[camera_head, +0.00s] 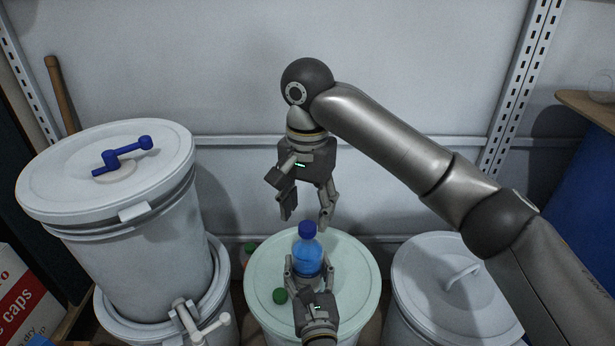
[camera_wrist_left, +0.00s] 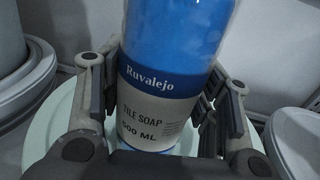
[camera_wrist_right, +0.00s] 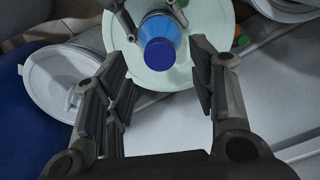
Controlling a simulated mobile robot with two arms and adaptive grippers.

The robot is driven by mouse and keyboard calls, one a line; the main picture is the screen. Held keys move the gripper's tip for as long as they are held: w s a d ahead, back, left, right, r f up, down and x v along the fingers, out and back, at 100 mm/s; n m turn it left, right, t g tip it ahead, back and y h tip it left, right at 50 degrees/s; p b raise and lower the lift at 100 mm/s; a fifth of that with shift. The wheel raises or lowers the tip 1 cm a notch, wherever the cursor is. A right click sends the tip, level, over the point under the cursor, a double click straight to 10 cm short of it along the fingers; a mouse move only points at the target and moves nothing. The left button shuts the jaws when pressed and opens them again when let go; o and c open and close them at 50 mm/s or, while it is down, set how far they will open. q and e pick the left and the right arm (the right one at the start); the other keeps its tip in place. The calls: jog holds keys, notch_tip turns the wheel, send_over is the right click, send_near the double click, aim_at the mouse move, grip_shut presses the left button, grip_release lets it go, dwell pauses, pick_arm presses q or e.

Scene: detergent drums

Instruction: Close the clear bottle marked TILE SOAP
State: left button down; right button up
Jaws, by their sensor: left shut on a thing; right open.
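The clear bottle (camera_head: 308,258) holds blue liquid and stands upright on a pale green drum lid (camera_head: 355,290). Its label (camera_wrist_left: 150,110) reads TILE SOAP in the left wrist view. A dark blue cap (camera_head: 307,230) sits on its top; I cannot tell how tightly. The cap also shows from above in the right wrist view (camera_wrist_right: 158,54). My left gripper (camera_head: 308,272) is shut on the bottle's body from the near side. My right gripper (camera_head: 307,214) is open and empty, pointing down above the cap, apart from it. A green cap (camera_head: 280,296) lies on the lid left of the bottle.
A tall white drum (camera_head: 145,245) with a blue handle on its lid stands at the left. A white lidded drum (camera_head: 450,290) stands at the right. A bottle with a green top (camera_head: 250,251) is partly hidden behind the middle drum. A wall rises behind.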

notch_tip(320, 180, up, 8)
jog(key=shift+r, duration=0.2)
dwell(0.3)
pick_arm(q)
jog(key=shift+c, duration=2)
grip_release()
jog(key=s+d, duration=0.1)
jog(key=s, duration=1.1)
jog(key=shift+d, duration=0.3)
